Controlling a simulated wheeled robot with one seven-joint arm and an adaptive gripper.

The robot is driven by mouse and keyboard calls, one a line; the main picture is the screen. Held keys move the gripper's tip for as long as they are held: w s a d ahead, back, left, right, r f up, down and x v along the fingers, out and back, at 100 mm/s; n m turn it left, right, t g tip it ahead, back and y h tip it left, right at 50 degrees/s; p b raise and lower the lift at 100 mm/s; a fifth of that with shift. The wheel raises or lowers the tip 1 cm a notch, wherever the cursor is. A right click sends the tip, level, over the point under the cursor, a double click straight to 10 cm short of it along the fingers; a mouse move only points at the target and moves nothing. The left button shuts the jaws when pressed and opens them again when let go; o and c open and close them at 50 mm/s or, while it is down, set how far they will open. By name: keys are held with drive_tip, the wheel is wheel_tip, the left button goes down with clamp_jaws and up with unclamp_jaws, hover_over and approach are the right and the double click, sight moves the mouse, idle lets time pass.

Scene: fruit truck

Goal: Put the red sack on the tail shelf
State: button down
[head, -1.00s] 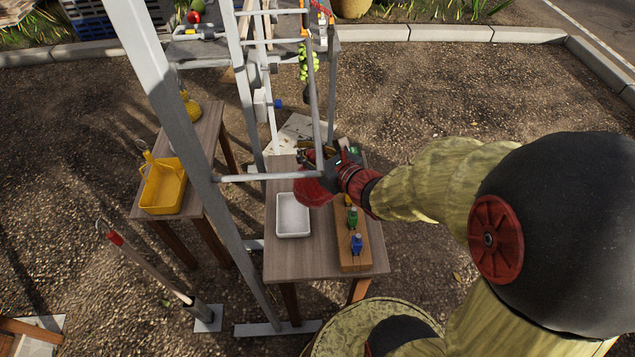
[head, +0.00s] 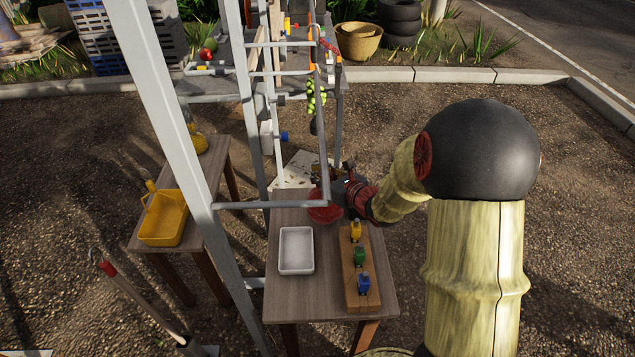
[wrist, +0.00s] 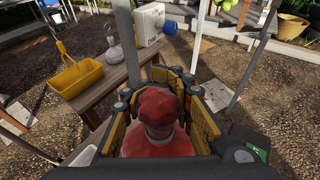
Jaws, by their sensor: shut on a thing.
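The red sack (wrist: 158,132) is between the yellow-padded fingers of my gripper (wrist: 162,105) in the wrist view, its gathered neck toward the fingertips. In the head view the red sack (head: 325,211) hangs over the far part of the front table, partly hidden by my gripper (head: 335,195) and a frame rail. My gripper is shut on it. I cannot tell whether the sack touches the table. I cannot tell for certain which surface is the tail shelf; a grey shelf (head: 215,88) stands behind the metal frame.
The wooden table (head: 285,212) holds a white tray (head: 296,250) and a wooden block (head: 357,290) with yellow, green and blue items. Metal frame posts (head: 165,120) and a crossbar (head: 265,205) stand close to my gripper. A yellow basket (head: 163,219) sits on the left table.

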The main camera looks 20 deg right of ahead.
drive_tip(key=shift+w+d+f, duration=0.15)
drive_tip(key=shift+w+f, duration=0.05)
drive_tip(key=shift+f, duration=0.2)
drive_tip(key=shift+f+b, duration=0.85)
drive_tip(key=shift+f, duration=0.4)
drive_tip(key=shift+f, duration=0.15)
drive_tip(key=c, duration=1.5)
unclamp_jaws()
drive_tip(key=shift+f, duration=0.1)
drive_tip(key=shift+c, duration=0.2)
drive_tip(key=shift+o, duration=0.4)
